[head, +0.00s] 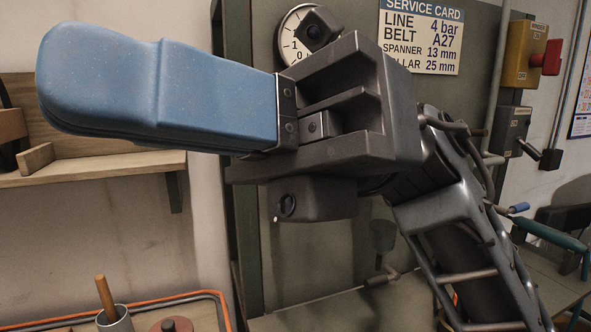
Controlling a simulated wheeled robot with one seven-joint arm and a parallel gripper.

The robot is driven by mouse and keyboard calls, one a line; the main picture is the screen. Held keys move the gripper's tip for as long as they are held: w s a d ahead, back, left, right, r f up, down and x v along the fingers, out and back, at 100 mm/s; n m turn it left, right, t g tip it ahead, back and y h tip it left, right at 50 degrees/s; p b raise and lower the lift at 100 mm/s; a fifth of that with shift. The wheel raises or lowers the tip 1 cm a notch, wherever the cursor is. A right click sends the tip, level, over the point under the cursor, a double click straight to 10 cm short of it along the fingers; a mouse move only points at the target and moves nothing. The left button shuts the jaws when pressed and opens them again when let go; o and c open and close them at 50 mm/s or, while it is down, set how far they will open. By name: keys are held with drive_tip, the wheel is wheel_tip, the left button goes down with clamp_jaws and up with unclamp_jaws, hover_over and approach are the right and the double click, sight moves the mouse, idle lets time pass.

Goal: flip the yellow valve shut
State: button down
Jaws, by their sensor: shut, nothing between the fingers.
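My gripper (62,82) fills the upper left and middle of the head view. Its two long blue padded fingers point left and lie together, shut with nothing between them. I cannot make out a yellow valve handle in this view; my gripper and arm cover much of the panel behind. A small pipe with a blue-tipped lever (518,208) shows at the right, beside my arm. A yellow box (523,54) with a red handle is on the wall at the upper right, apart from my gripper.
A service card (421,34) and a partly covered dial gauge (294,40) are on the panel. A wooden shelf (100,168) is at the left. Below it stand a metal cup (114,318) with a wooden stick and an orange-edged tray (218,294). A grey switch box (510,130) is at the right.

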drive_tip(key=w+d+r+t+h+p, duration=0.1)
drive_tip(key=w+d+r+t+h, duration=0.1)
drive_tip(key=w+t+h, duration=0.4)
drive_tip(key=w+d+r+t+h+p, duration=0.1)
drive_tip(key=w+d+r+t+h, duration=0.2)
drive_tip(key=w+t+h, duration=0.4)
drive_tip(key=d+t+h, duration=0.1)
drive_tip(key=t+h, duration=0.1)
drive_tip(key=shift+w+r+t, duration=0.15)
drive_tip(key=shift+w+t, duration=0.05)
drive_tip(key=shift+t, duration=0.2)
drive_tip(key=f, duration=0.4)
drive_tip(key=w+f+p, duration=0.1)
drive_tip(key=f, duration=0.4)
drive_tip(key=w+a+f+p, duration=0.1)
drive_tip(key=f, duration=0.3)
drive_tip(key=shift+w+f, duration=0.25)
drive_tip(key=shift+f, duration=0.15)
drive_tip(key=shift+w+f, duration=0.1)
drive_tip(key=shift+f, duration=0.05)
